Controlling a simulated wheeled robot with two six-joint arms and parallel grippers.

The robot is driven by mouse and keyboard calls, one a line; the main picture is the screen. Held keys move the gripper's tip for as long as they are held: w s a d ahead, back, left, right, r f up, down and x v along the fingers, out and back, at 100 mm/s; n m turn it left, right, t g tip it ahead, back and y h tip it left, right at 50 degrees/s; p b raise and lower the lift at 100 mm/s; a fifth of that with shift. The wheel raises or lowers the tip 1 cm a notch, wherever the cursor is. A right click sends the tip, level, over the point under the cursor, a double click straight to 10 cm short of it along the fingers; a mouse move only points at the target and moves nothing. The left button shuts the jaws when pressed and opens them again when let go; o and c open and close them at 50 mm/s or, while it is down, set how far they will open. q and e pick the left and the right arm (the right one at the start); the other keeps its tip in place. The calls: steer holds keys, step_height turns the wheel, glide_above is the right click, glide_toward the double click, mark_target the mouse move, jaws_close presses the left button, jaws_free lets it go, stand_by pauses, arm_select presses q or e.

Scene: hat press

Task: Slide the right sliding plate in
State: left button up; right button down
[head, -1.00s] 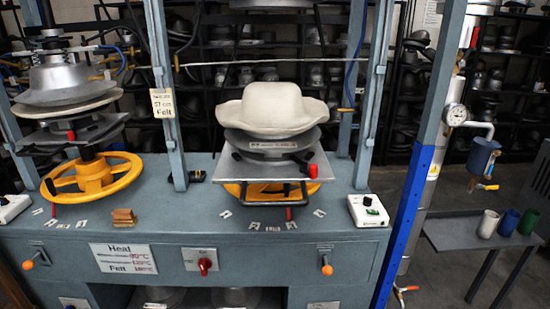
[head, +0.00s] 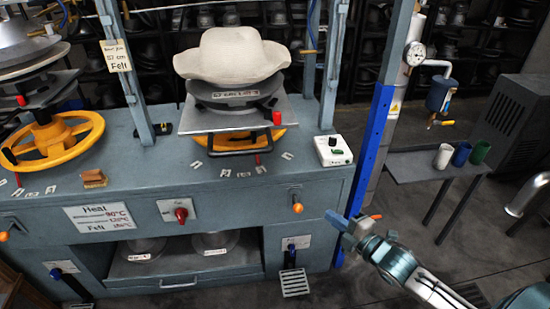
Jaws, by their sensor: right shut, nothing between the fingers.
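The right sliding plate (head: 196,122) is a flat grey plate on the right hat press, in the middle of the head view. It juts forward, with a dark bar handle (head: 238,152) at its front edge. A dark mould (head: 236,94) and a cream felt hat (head: 232,58) stand above it. A red knob (head: 277,118) shows at its right side. My right gripper (head: 339,222) is shut and empty, right of and below the plate, in front of the bench's right end. It is clear of the plate. My left gripper is not in view.
A blue post (head: 369,150) and blue-grey uprights flank the press. A white control box (head: 333,150) sits on the bench right of the plate. A yellow handwheel (head: 58,139) is at the left. A side table (head: 420,166) holds three cups.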

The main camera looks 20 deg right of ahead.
steer(key=s+a+r+n+y, duration=0.3)
steer(key=a+r, duration=0.2)
steer(key=r, duration=0.3)
steer(key=s+a+r+n+y, duration=0.3)
steer(key=a+r+n, duration=0.15)
steer(key=r, duration=0.35)
steer(key=b, duration=0.4)
glide_toward(260, 153)
steer(key=shift+a, duration=2)
steer(key=w, duration=0.2)
steer(key=w+p, duration=0.1)
steer(key=w, duration=0.1)
steer(key=shift+d+r+m, duration=0.15)
steer(key=shift+r+m, duration=0.1)
steer(key=shift+w+d+p, duration=0.25)
steer(key=shift+w+p, duration=0.15)
steer(key=shift+w, duration=0.05)
